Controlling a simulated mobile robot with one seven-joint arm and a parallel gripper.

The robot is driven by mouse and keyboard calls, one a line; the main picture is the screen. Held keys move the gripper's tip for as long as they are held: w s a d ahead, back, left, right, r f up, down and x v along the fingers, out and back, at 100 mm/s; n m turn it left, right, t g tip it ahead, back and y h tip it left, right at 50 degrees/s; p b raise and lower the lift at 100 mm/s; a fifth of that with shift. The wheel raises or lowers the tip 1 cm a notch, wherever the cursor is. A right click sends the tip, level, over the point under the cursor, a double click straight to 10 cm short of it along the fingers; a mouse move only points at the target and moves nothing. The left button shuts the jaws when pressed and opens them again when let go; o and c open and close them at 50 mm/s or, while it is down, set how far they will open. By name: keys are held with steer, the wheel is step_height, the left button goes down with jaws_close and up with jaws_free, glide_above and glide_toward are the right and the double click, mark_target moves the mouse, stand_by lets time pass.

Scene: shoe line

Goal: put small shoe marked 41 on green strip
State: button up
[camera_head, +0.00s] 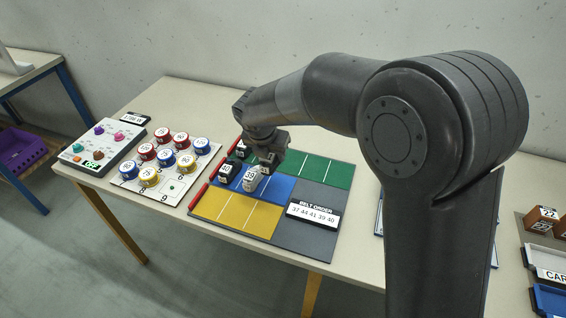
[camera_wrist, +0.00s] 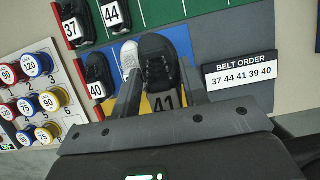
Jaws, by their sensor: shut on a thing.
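My gripper (camera_head: 268,152) is shut on a small black shoe marked 41 (camera_wrist: 158,58). In the wrist view the shoe sits between the two fingers (camera_wrist: 160,82), its label (camera_wrist: 163,103) facing the camera. It appears held above the blue strip (camera_head: 279,188), close to a white shoe (camera_head: 249,180); the exact height is unclear. The green strip (camera_head: 318,168) lies along the board's far side and shows at the top of the wrist view (camera_wrist: 165,10). Black shoes marked 37 (camera_wrist: 72,27) and 44 (camera_wrist: 112,17) stand at its left end.
A black shoe marked 40 (camera_wrist: 97,75) and the white shoe stand on blue. The yellow strip (camera_head: 235,213) is nearer and empty. A belt order card (camera_head: 313,214) lies at right. Red bars (camera_head: 199,197) edge the board's left. Numbered tins (camera_head: 166,157) stand farther left. Green's right part is clear.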

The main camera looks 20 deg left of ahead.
steer(key=w+d, duration=1.3)
steer(key=a+f, duration=0.2)
steer(key=a, duration=0.1)
steer(key=a+f, duration=0.2)
steer(key=a, duration=0.2)
steer(key=a+f, duration=0.2)
steer(key=a, duration=0.2)
steer(key=shift+a+f, duration=0.2)
steer(key=shift+f, duration=2.15)
steer(key=shift+f, duration=0.1)
steer(key=o, duration=1)
